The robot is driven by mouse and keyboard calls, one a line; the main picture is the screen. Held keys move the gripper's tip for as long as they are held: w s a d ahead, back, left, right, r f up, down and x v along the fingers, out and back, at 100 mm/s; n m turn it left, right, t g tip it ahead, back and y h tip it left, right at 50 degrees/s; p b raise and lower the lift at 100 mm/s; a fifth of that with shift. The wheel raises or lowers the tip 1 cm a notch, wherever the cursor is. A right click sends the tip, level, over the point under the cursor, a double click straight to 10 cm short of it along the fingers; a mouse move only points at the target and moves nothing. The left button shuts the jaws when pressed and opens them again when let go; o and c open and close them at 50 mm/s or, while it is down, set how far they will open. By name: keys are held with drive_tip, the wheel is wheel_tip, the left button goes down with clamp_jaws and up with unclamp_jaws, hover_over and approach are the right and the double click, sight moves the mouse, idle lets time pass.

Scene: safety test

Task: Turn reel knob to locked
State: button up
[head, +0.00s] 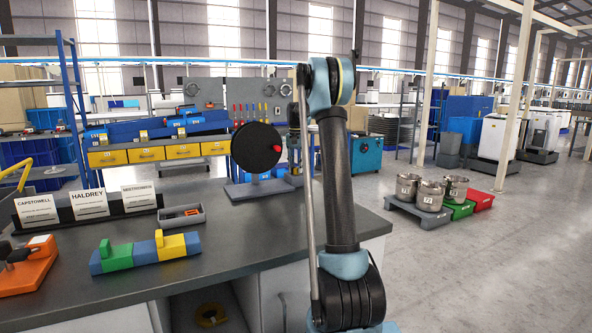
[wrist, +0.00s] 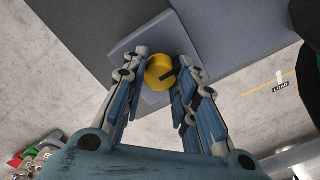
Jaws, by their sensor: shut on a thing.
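The reel is a black disc (head: 257,147) standing upright on a grey base plate (head: 250,192) at the bench's far edge in the head view. A small red part shows at the disc's right side. In the wrist view a round yellow knob (wrist: 157,72) with a dark mark sits over the grey base plate (wrist: 125,50). My gripper (wrist: 165,66) has its two fingers on either side of the knob, shut on it. In the head view my gripper (head: 295,168) points down just right of the disc; the knob is not clearly visible there.
A green, blue and yellow block (head: 145,252), a grey tray (head: 181,217), name signs (head: 90,205) and an orange device (head: 28,265) lie on the dark bench (head: 240,250). Open floor lies beyond the bench.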

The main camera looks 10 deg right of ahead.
drive_tip(key=shift+w, duration=0.15)
drive_tip(key=o, duration=1.1)
drive_tip(key=shift+r, duration=0.1)
wheel_tip(320, 180, up, 12)
drive_tip(key=shift+f, duration=0.15)
